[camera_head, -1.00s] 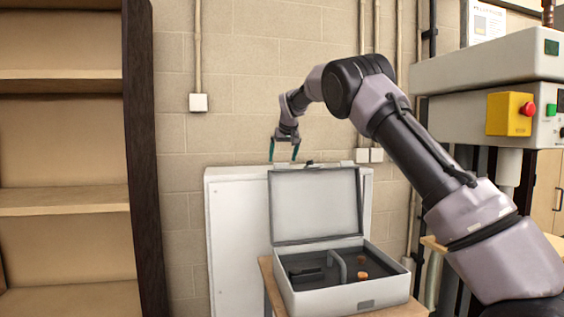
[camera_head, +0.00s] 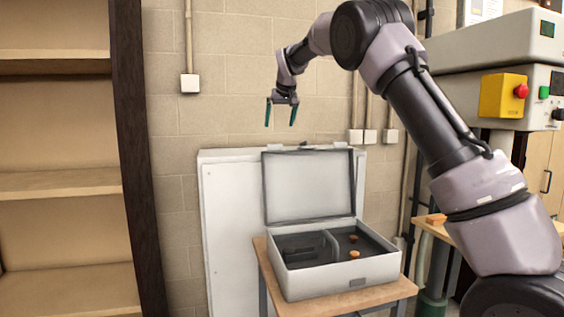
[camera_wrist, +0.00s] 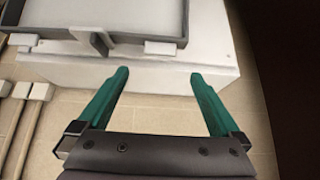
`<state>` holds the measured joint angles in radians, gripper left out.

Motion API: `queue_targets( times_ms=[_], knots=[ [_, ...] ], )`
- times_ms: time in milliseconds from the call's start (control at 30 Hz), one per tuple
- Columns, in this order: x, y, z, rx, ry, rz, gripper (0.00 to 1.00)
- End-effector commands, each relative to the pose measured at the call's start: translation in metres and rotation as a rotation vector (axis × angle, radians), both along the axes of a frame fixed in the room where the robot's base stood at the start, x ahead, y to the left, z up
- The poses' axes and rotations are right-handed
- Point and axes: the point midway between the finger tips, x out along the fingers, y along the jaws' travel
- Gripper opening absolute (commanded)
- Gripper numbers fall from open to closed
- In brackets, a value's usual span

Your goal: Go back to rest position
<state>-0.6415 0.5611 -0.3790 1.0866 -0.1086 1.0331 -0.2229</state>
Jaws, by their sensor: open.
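My gripper (camera_head: 281,115) is open and empty, with two green fingers pointing down. In the head view it hangs in front of the block wall, above the raised lid of the open case. In the wrist view the fingers of my gripper (camera_wrist: 160,85) are spread wide with nothing between them. Beyond them lie the white cabinet (camera_wrist: 190,85) and the edge of the case lid (camera_wrist: 165,38).
The grey case (camera_head: 325,280) stands open on a small wooden table (camera_head: 388,293), with small orange pieces (camera_head: 354,254) inside. The white cabinet (camera_head: 225,215) is behind it. Shelves (camera_head: 60,185) stand left; a machine with a yellow box (camera_head: 501,95) is right.

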Motion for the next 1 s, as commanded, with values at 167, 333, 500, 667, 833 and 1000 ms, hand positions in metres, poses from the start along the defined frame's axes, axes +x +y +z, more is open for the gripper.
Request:
queue_targets(
  times_ms=[167, 333, 500, 667, 833, 1000],
  knots=[
    [-0.022, -0.05, 0.023, 0.058, 0.021, -0.061, 1.0],
    [-0.08, -0.126, 0.048, 0.16, 0.063, -0.154, 1.0],
    [-0.158, -0.185, 0.059, 0.247, 0.093, -0.234, 1.0],
    [-0.238, -0.223, 0.056, 0.309, 0.108, -0.297, 1.0],
    [-0.327, -0.249, 0.033, 0.351, 0.116, -0.363, 1.0],
    [-0.405, -0.262, -0.005, 0.368, 0.113, -0.43, 1.0]
  ],
)
